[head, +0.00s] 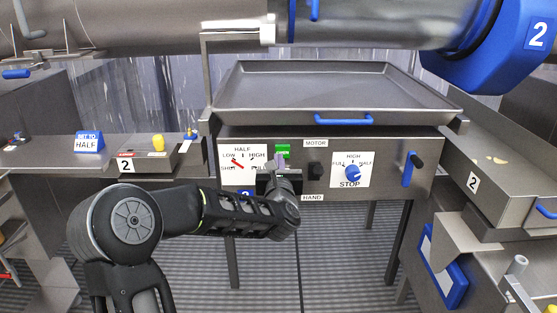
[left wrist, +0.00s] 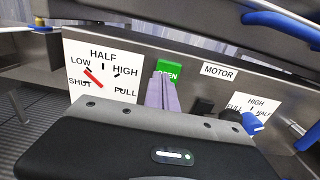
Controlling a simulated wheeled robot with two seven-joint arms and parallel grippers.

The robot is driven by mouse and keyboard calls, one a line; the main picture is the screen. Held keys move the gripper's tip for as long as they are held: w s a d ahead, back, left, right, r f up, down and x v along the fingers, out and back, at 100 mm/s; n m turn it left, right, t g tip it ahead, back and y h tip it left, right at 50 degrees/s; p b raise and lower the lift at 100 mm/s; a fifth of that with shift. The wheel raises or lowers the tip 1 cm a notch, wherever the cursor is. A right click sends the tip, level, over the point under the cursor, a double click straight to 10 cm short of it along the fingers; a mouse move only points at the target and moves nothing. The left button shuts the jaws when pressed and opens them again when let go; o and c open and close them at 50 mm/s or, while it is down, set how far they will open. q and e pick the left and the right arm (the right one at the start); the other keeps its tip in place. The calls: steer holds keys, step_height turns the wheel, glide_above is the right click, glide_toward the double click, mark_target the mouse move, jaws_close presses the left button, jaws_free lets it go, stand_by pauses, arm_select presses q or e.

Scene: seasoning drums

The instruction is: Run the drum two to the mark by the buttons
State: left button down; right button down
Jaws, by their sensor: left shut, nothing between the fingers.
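The control panel (head: 330,190) of drum two sits below a wide metal tray. Its white gauge (head: 229,177) has a red needle leaning to the LOW side; it also shows in the left wrist view (left wrist: 110,62). Right of the gauge is the green OPEN button (head: 283,150), seen too in the left wrist view (left wrist: 168,68). My right gripper is out of view.
A blue sign (head: 89,142) reading SET TO HALF stands on the left bench. Right of the buttons are a black MOTOR switch (head: 316,171), a blue STOP dial (head: 352,172) and a blue lever (head: 408,168). The blue-ringed drum (head: 500,50) marked 2 hangs above the tray (head: 300,90).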

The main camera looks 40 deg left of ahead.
arm_select(q)
steer(key=shift+x, duration=0.9)
